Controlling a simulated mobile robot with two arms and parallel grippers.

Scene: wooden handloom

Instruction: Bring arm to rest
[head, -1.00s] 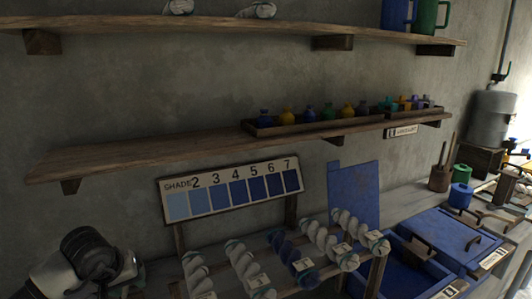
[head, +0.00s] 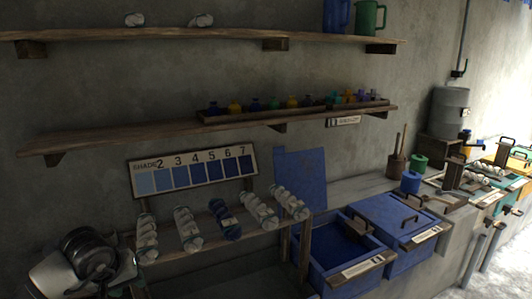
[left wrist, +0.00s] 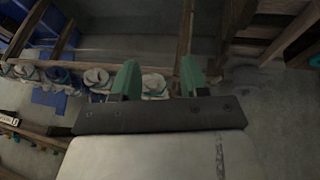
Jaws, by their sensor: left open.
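My left arm (head: 85,258) comes in at the lower left of the head view, beside the left end of the skein rack. Its grey and white wrist shows there, but the fingertips are hard to make out. A row of yarn skeins (left wrist: 95,78) shows behind and left of the fingers in that view. My right gripper is not in view.
The rack holds several white skeins (head: 187,229) and one blue skein (head: 224,220) under a shade board (head: 192,171). An open blue bin (head: 345,245) and a closed one (head: 395,222) stand to the right. Shelves with bottles (head: 292,103) and mugs (head: 369,18) line the wall.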

